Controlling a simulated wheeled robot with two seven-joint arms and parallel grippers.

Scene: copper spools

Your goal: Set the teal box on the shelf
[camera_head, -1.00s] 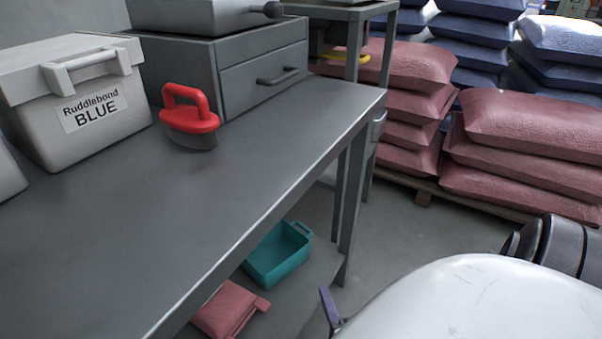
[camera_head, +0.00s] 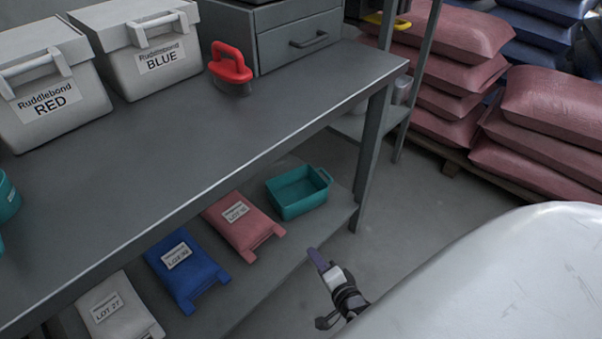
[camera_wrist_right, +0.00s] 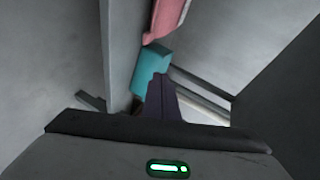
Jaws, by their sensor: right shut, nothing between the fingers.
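The teal box (camera_head: 297,196), an open tray with a handle on its right, sits on the lower shelf (camera_head: 325,222) of the workbench, at the shelf's right end. In the right wrist view the teal box (camera_wrist_right: 151,66) shows in part beyond the fingers. My right gripper (camera_head: 318,258) is in front of the shelf, below and right of the teal box and apart from it. Its purple fingers (camera_wrist_right: 160,98) are shut and empty. My left gripper is not in view.
Red, blue and white lot bags (camera_head: 243,224) lie on the lower shelf left of the box. The bench top (camera_head: 180,150) carries two Ruddlebond bins (camera_head: 155,55), a red-handled tool (camera_head: 230,65) and a drawer unit (camera_head: 300,40). Stacked pink sacks (camera_head: 550,100) stand at right.

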